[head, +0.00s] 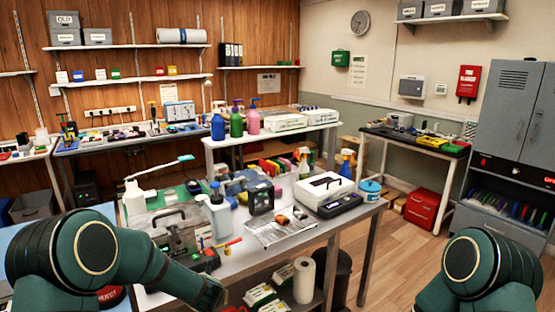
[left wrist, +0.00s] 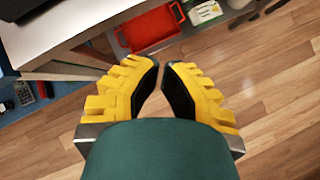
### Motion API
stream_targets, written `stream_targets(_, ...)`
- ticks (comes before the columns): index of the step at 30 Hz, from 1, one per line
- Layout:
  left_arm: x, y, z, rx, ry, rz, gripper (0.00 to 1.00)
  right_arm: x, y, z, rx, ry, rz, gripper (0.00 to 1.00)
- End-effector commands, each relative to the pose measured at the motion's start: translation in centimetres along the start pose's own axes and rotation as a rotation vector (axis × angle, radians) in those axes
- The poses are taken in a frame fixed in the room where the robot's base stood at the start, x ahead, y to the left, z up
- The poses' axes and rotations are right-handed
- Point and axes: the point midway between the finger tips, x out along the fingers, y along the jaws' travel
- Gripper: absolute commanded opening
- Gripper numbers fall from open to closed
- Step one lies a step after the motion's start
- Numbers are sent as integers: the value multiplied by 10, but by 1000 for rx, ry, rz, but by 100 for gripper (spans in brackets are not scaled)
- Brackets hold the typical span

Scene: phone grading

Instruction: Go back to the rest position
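My left gripper (left wrist: 162,66) shows in the left wrist view with its yellow ribbed fingers and dark inner pads. The fingertips lean towards each other but stay apart, with a narrow gap of wooden floor between them. Nothing is held between them. In the head view my left arm comes in at the lower left, its forearm slanting down to the right in front of the workbench; its gripper is out of that picture. My right arm shows at the lower right, and its gripper is not in view.
A grey workbench (head: 362,212) crowded with bottles, a white device (head: 324,188) and a wire rack (head: 284,232) stands close in front. Below it are a white paper roll (head: 304,280) and a dark bin. Wooden floor (head: 400,265) is clear to the right. A red tray (left wrist: 150,28) shows near the left gripper.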

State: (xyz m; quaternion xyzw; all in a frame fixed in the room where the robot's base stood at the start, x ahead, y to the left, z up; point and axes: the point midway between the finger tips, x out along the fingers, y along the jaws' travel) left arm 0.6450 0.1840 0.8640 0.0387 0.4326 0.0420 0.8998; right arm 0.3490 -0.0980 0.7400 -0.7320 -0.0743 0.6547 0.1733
Motion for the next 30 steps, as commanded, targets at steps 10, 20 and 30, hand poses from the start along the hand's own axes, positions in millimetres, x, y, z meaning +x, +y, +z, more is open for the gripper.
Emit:
stream_targets(10, -8, -34, -134, 1202, 52, -257, 0, 0, 1, 0, 1, -1, 1, 0)
stream_targets(20, -58, -68, -252, 2238, -224, -632, 0, 0, 1, 0, 2, -1, 1, 0)
stream_targets(30, -97, -83, -305, 2702, -571, -807, 0, 0, 1, 0, 2, -1, 1, 0)
